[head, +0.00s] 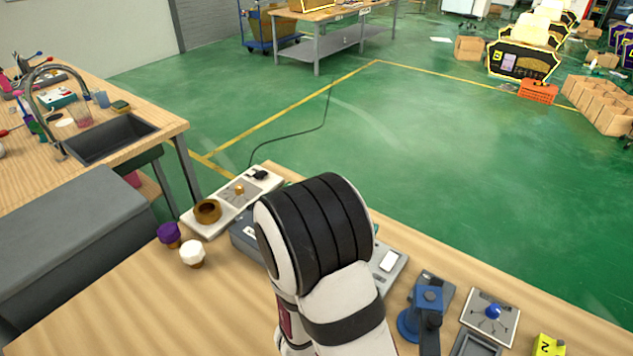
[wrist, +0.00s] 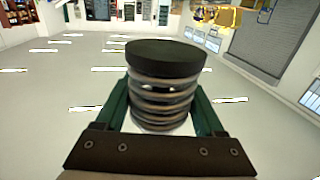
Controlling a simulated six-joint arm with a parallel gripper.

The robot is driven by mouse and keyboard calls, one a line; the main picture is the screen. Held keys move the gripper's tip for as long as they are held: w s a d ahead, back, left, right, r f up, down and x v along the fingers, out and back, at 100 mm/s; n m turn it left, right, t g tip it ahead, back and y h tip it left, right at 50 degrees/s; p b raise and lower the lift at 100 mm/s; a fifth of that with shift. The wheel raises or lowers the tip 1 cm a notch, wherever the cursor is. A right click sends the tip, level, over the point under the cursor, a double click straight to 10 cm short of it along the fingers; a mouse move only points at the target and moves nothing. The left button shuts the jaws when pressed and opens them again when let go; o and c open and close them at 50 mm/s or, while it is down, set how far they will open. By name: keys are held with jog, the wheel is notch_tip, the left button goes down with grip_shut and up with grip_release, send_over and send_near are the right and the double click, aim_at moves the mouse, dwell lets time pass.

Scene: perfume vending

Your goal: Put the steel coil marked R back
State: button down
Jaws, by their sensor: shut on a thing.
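A ribbed steel coil (wrist: 164,97) with a flat black top stands upright in the middle of the wrist view. My gripper (wrist: 158,88) is shut on it, with one green finger on each side. No R mark can be read on the coil from here. In the head view my arm covers the middle of the bench, and both my gripper and the coil are hidden behind it. No place for the coil can be made out for certain.
A blue device (head: 428,297), a white plate with a blue knob (head: 493,311) and a yellow block (head: 548,346) stand at right.

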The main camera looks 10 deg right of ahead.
jog(key=f, duration=0.2)
jog(key=s+f, duration=0.1)
jog(key=f, duration=0.1)
notch_tip(320, 180, down, 9)
jog(key=shift+w+f, duration=0.1)
jog(key=shift+f, duration=0.1)
jog(key=shift+f, duration=0.2)
grip_release()
jog(key=v, duration=0.8)
notch_tip(320, 180, up, 8)
jog(key=shift+d, duration=0.2)
